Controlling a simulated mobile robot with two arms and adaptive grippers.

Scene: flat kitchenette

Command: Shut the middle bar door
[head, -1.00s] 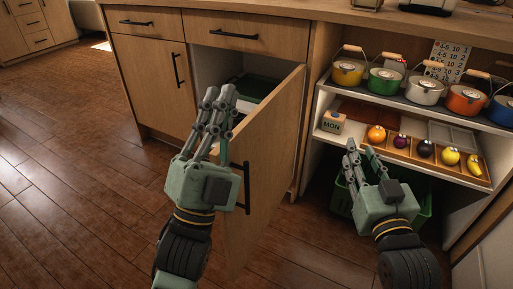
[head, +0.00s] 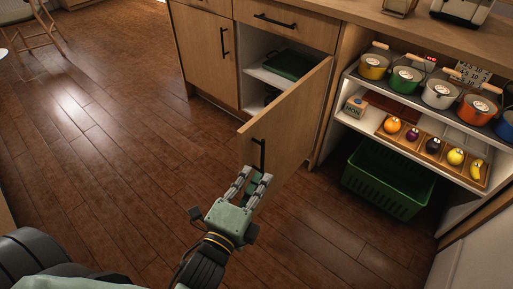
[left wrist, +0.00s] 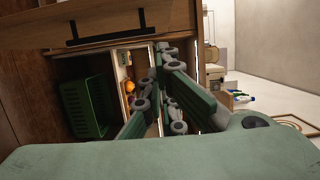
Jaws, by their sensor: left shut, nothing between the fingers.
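The middle bar door (head: 290,115) stands open, swung out from the cabinet. Its outer face and black handle (head: 259,154) face me. In the left wrist view the door's wooden face (left wrist: 180,20) and handle (left wrist: 105,36) show along the top, turned sideways. My left gripper (head: 250,180) is just below the handle at the door's outer side. Its fingers (left wrist: 165,95) are shut and empty; whether they touch the door cannot be told. My right gripper is out of view. The open compartment holds a dark green item (head: 288,65) on its white shelf.
Right of the door, open shelves hold several colourful pots (head: 407,80) and a fruit tray (head: 484,182). A green crate (head: 388,180) sits on the floor below them; it also shows in the left wrist view (left wrist: 84,108). The wooden floor (head: 110,180) at left is clear.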

